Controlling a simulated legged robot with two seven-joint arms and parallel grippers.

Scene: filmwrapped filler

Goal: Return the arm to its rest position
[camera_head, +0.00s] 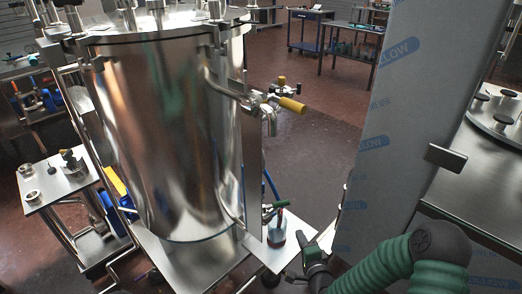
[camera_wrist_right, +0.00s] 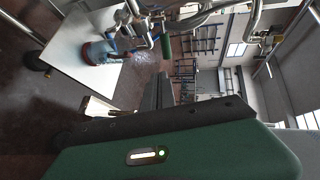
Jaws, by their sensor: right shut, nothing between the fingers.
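My right arm (camera_head: 410,258), with green sleeves and a dark joint, comes in at the bottom right of the head view. The same vessel shows at the upper left of the wrist view (camera_wrist_right: 102,52), on a pale plate and apart from the fingers. My left gripper is in neither view.
A large shiny steel tank (camera_head: 165,130) stands left of the gripper, with a yellow-handled valve (camera_head: 291,104) on its side. A tall film-wrapped panel (camera_head: 405,110) rises behind my right arm. A small steel side table (camera_head: 58,181) is at left. Brown floor is open behind.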

